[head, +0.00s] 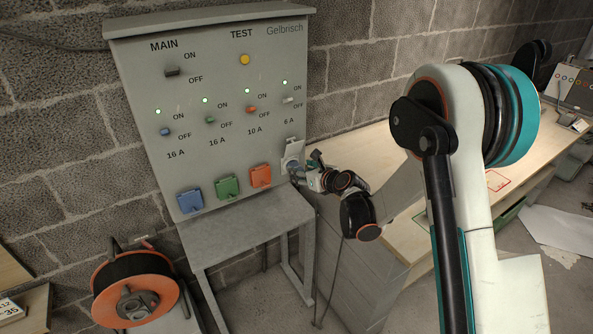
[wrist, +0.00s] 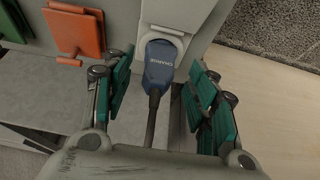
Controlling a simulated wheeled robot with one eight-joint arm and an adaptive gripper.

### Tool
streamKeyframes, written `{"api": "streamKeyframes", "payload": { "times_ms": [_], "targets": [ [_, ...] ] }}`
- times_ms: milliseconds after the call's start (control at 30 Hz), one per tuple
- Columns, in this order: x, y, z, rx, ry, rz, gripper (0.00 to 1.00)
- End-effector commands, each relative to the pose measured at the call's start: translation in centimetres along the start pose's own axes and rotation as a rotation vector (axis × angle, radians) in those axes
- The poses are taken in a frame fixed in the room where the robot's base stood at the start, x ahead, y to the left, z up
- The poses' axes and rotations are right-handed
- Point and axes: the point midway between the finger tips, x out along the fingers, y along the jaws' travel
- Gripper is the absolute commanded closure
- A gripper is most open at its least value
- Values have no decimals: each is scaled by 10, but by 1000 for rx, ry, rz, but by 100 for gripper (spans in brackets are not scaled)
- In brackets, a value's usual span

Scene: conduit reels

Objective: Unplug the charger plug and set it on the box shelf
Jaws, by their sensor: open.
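The charger plug (wrist: 159,66) is blue with lettering and a dark cable. In the wrist view it sits in a grey socket (wrist: 163,38) with its cover raised. In the head view that socket (head: 292,150) is at the panel's lower right, and the plug is mostly hidden by my gripper. My gripper (wrist: 158,80) is open, with one teal-padded finger on each side of the plug and visible gaps to it. It also shows in the head view (head: 303,172). I cannot pick out the box shelf for certain.
The grey panel (head: 215,60) carries switches, lit green lamps and blue (head: 190,201), green (head: 227,188) and orange (head: 260,176) covers. A grey shelf (head: 220,240) stands below it. An orange reel (head: 135,290) is at lower left. A wooden bench (head: 370,150) stands to the right.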

Motion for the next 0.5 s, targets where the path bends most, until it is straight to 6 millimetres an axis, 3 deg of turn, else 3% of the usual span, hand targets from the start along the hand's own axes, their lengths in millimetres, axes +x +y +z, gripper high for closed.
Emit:
{"api": "streamKeyframes", "payload": {
  "times_ms": [200, 500],
  "targets": [
    [28, 0, -2, 0, 0, 1, 48],
    [45, 0, 0, 0, 0, 0, 48]
  ]
}}
